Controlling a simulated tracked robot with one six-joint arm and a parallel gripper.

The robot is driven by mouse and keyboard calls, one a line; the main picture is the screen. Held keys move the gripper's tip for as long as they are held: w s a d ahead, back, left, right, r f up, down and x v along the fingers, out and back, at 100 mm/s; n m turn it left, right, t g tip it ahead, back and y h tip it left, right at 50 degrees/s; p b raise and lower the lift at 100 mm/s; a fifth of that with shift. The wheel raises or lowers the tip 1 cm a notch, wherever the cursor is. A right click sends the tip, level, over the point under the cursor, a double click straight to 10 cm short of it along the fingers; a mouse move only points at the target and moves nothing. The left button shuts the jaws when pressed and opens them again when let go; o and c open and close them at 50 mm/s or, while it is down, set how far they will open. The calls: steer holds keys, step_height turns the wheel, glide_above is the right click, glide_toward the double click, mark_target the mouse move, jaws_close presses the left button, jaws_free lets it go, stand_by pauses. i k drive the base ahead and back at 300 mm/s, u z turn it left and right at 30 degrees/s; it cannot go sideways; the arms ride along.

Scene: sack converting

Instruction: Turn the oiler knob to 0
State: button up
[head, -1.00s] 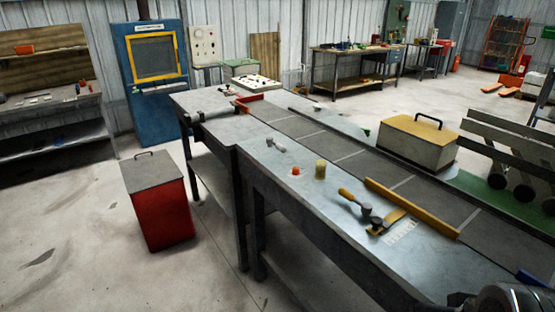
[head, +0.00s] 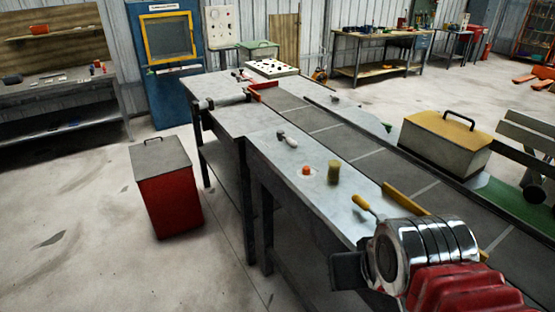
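I cannot tell for sure which is the oiler knob, and no scale or 0 mark is readable. My gripper (head: 350,270) is at the lower right, at the bench's near edge, a dark block beside my silver wrist. It is apart from both pieces, nearer to me. Its fingers cannot be made out, and I see nothing held in it.
A grey-handled tool (head: 287,138) lies farther along the bench. A tan box (head: 445,142) stands across the dark belt (head: 345,140). A red bin (head: 168,195) stands on the floor left.

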mark_target(306, 169)
steer(key=u, duration=0.55)
steer(key=i, duration=0.85)
steer(key=u, duration=0.55)
